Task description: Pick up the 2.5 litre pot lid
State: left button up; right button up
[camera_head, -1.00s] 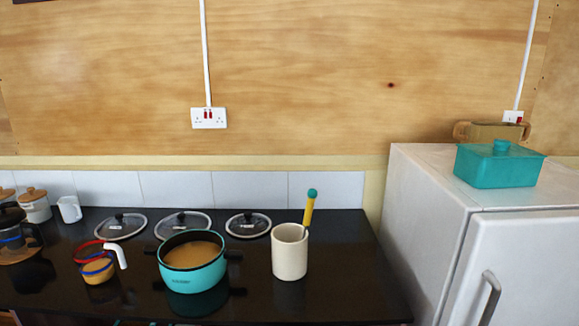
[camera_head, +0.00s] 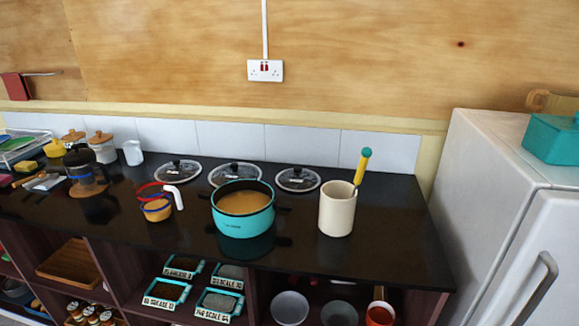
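Three round glass pot lids with dark knobs lie in a row at the back of the black counter. They are the left lid (camera_head: 178,172), the middle lid (camera_head: 236,174) and the right lid (camera_head: 298,179). The teal pot partly covers the front of the middle lid. Small white labels show on the lids, but they are too small to read, so I cannot tell which is the 2.5 litre one. The teal pot (camera_head: 243,222) stands open in front of them with brown content. Neither of my grippers is in view.
A French press (camera_head: 84,172) and canisters are further left. A white fridge (camera_head: 480,170) bounds the right. Shelves with trays and bowls lie below.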

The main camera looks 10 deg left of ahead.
aim_at(179, 171)
jog(key=i+j+u, duration=0.25)
jog(key=i+j, duration=0.2)
jog(key=i+j+u, duration=0.25)
jog(key=i, duration=0.4)
jog(key=j, duration=0.1)
